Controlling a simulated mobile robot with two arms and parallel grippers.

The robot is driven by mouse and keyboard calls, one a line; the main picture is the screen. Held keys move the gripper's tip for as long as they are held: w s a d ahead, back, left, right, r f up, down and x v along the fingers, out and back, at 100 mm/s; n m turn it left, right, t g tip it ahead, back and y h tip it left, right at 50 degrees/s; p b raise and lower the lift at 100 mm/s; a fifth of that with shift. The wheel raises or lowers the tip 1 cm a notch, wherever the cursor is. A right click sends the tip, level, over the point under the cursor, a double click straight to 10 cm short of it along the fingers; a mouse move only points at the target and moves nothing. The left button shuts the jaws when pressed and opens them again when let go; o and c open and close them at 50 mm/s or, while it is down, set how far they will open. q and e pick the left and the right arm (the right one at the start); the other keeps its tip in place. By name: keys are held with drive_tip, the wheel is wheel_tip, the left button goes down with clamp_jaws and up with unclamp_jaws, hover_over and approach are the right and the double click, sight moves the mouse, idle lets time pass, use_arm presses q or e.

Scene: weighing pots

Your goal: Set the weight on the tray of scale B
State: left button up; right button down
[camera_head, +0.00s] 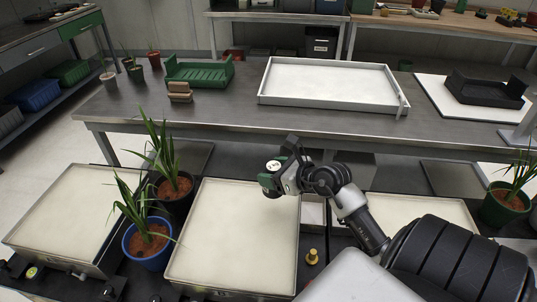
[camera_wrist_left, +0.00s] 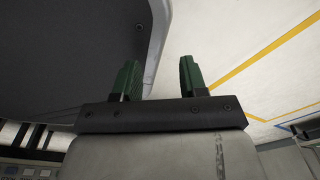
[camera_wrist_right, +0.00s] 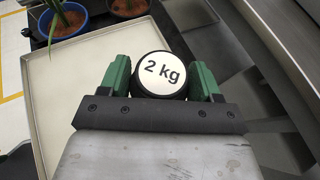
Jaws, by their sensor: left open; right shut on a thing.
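My right gripper (camera_head: 271,178) is shut on the weight (camera_head: 274,165), a dark cylinder with a white top. In the right wrist view the weight (camera_wrist_right: 161,73) reads "2 kg" and sits between the green fingers. In the head view the gripper appears over the right part of the middle scale's pale tray (camera_head: 225,240); its exact height is unclear. Other pale trays stand at left (camera_head: 65,215) and right (camera_head: 420,212). The scale letters are too small to read. My left gripper (camera_wrist_left: 158,78) is open and empty, outside the head view.
A potted plant in a blue pot (camera_head: 148,246) and one in a dark pot (camera_head: 176,190) stand between the left and middle trays. A small brass knob-like piece (camera_head: 312,257) is right of the middle tray. Behind, a steel table (camera_head: 230,115) holds a white tray (camera_head: 330,85) and green rack (camera_head: 200,72).

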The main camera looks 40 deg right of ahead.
use_arm(q)
drive_tip(key=shift+w+d+r+b, duration=0.1)
drive_tip(key=shift+w+r+b, duration=0.1)
drive_tip(key=shift+w, duration=0.4)
drive_tip(key=shift+w+d+r+b, duration=0.15)
drive_tip(key=shift+w, duration=0.45)
drive_tip(key=shift+w+d+r+b, duration=0.1)
drive_tip(key=shift+w+r+b, duration=0.1)
drive_tip(key=shift+w, duration=0.4)
use_arm(e)
drive_tip(key=shift+w+a+f, duration=0.6)
drive_tip(key=shift+a+f, duration=0.8)
drive_tip(key=shift+f, duration=0.05)
drive_tip(key=shift+w+a+f, duration=0.65)
drive_tip(key=shift+a+f, duration=0.75)
drive_tip(key=shift+f, duration=0.05)
drive_tip(key=shift+w+a+f, duration=0.6)
drive_tip(key=shift+a+f, duration=0.8)
drive_tip(key=shift+f, duration=0.05)
drive_tip(key=c, duration=0.5)
unclamp_jaws()
drive_tip(key=shift+s+f, duration=0.1)
drive_tip(key=shift+f, duration=0.25)
drive_tip(key=shift+c, duration=0.2)
use_arm(q)
drive_tip(key=shift+w, duration=0.1)
use_arm(e)
drive_tip(key=o, duration=0.3)
drive_tip(key=shift+o, duration=0.2)
drive_tip(key=shift+r, duration=0.1)
